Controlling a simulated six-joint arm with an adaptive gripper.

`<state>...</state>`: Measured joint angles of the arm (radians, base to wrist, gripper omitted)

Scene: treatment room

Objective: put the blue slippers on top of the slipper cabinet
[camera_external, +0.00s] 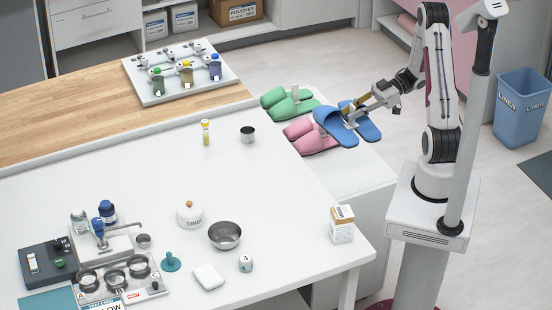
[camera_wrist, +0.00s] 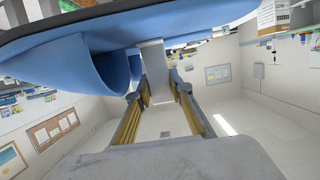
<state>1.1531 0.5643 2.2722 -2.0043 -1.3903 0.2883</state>
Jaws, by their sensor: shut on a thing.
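The pair of blue slippers (camera_external: 336,127) is held by my gripper (camera_external: 353,106). The pair also fills the top of the wrist view (camera_wrist: 105,70). My gripper's yellow-sided fingers (camera_wrist: 157,90) are closed around a pale piece between the slippers. The white slipper cabinet (camera_external: 355,169) stands beyond the right end of the table. A green pair (camera_external: 291,101) and a pink pair (camera_external: 308,138) are on its top. In the outside view the blue pair overlaps the right part of the pink pair and appears raised; its exact height is unclear.
Bare cabinet top shows to the right and front of the pink slippers. The white table (camera_external: 300,230) adjoins the cabinet's left side, with a medicine box (camera_external: 342,224) near its right corner. A blue linen bin (camera_external: 521,108) stands on the floor at right.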

